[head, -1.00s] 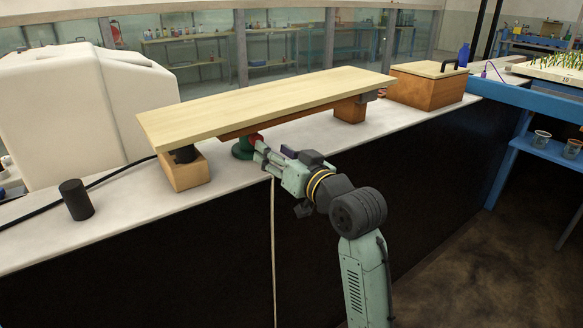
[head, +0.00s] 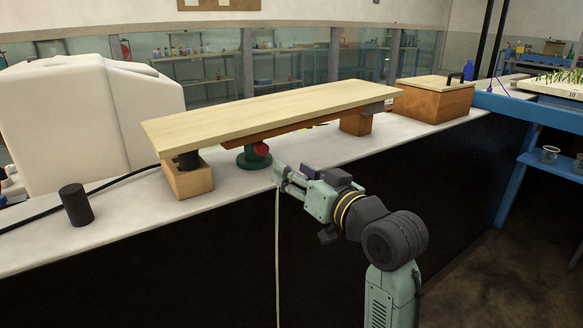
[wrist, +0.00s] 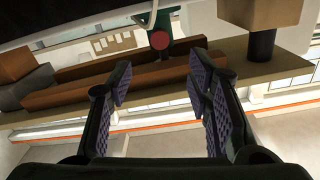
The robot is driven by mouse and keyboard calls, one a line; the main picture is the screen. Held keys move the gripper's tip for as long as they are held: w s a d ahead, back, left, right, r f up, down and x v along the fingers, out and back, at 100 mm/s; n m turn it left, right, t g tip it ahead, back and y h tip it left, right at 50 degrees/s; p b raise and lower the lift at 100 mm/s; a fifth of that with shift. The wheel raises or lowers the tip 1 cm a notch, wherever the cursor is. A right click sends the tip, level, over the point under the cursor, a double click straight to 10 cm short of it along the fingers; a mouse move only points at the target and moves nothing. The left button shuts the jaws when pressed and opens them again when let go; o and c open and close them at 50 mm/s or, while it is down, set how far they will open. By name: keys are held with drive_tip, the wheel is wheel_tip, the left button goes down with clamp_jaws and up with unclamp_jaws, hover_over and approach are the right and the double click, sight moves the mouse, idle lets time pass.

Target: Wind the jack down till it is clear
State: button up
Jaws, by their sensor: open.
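The jack (head: 254,158) is a green stand with a red knob (head: 261,150) on its near side. It stands on the pale counter under the middle of a wooden plank (head: 265,107) with a brown beam (head: 290,131) beneath. I cannot tell whether the jack's top touches the beam. My gripper (head: 277,175) is open and empty, in front of and right of the jack, apart from it. The wrist view looks inverted: the red knob (wrist: 160,40) is at top centre, beyond the spread fingers (wrist: 157,85), and the beam (wrist: 140,80) crosses below it.
A wooden block (head: 188,180) with a black post supports the plank's left end; another block (head: 356,124) is under its right. A black cylinder (head: 76,205) stands at left, a lidded box (head: 434,100) at right. A pale cord (head: 277,240) hangs over the counter's front.

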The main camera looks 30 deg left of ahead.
sight(263, 150)
drive_tip(key=shift+n, duration=0.8)
drive_tip(key=p+x, duration=0.7)
drive_tip(key=x, duration=0.5)
drive_tip(key=shift+w+a+r, duration=0.15)
drive_tip(key=shift+c, duration=0.5)
clamp_jaws()
